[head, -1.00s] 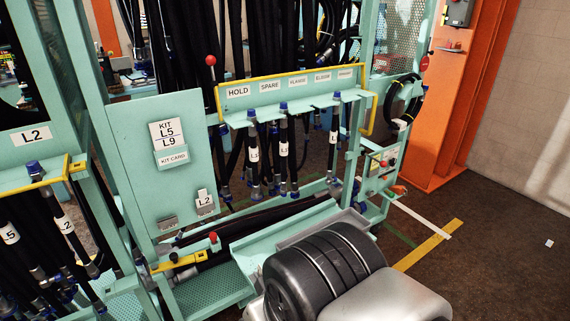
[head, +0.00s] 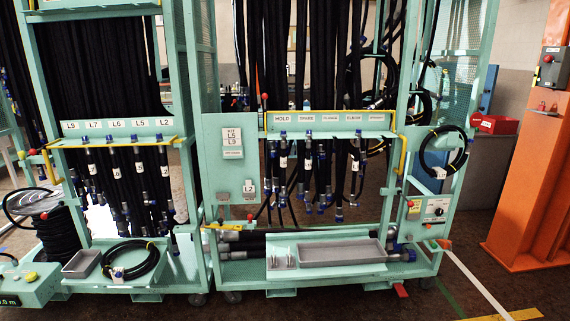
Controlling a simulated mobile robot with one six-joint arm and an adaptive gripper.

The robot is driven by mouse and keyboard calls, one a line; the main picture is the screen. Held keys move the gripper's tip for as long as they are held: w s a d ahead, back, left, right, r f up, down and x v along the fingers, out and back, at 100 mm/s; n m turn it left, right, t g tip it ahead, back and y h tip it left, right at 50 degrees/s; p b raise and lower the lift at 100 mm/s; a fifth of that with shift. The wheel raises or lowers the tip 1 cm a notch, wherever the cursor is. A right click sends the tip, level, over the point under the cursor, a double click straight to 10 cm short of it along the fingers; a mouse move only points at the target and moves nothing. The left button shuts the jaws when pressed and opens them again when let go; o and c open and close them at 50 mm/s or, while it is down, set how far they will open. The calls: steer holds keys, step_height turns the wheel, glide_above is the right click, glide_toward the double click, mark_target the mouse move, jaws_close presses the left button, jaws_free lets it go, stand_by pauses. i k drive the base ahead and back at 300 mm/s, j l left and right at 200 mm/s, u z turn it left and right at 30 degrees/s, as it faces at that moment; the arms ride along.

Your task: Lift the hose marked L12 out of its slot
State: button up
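One tagged hose (head: 283,162) hangs below HOLD, another (head: 307,165) below SPARE, and one (head: 355,165) further right. More tagged hoses hang from the left rack's shelf (head: 115,142), below labels L9, L7, L6, L5 and L2. The hose tags on the right rack are too small to read, so I cannot tell which hose is L12. My gripper is not in view.
A grey tray (head: 342,252) sits on the right rack's base. A coiled hose (head: 443,152) hangs at its right side. A yellow rail (head: 330,112) runs along the right shelf. An orange column (head: 535,160) stands at the right. The floor in front is clear.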

mark_target(283, 194)
steer(key=i+j, duration=0.1)
steer(key=i, duration=0.8)
